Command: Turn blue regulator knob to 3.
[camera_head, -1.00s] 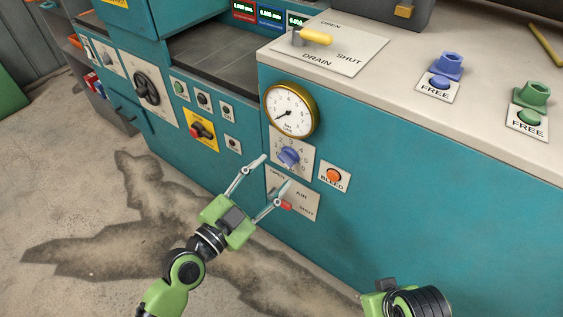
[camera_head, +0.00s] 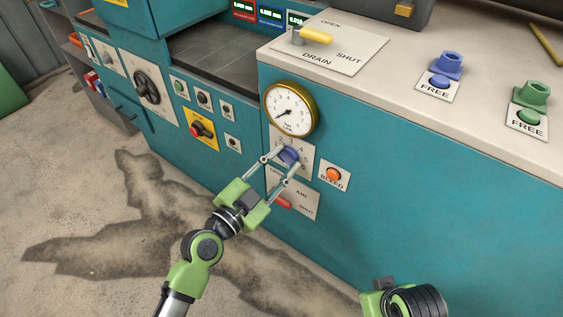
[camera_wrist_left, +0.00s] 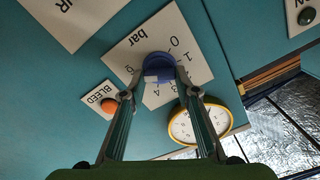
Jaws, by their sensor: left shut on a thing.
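The blue regulator knob (camera_head: 289,155) sits on a white numbered plate on the teal cabinet front, just below a round gauge (camera_head: 291,109) with a yellow rim. My left gripper (camera_head: 284,157) is at the knob with a finger on either side, shut on it. In the left wrist view the blue knob (camera_wrist_left: 157,67) lies between the fingertips, and the plate shows "bar" and numbers around it. Which number the knob points to is too small to tell. Part of my right arm (camera_head: 405,300) shows at the bottom; its fingers are not visible.
An orange BLEED button (camera_head: 334,175) is right of the knob. An AIR plate with a red handle (camera_head: 284,203) is just below my left fingers. A yellow DRAIN lever (camera_head: 316,37) and blue and green fittings stand on the bench top.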

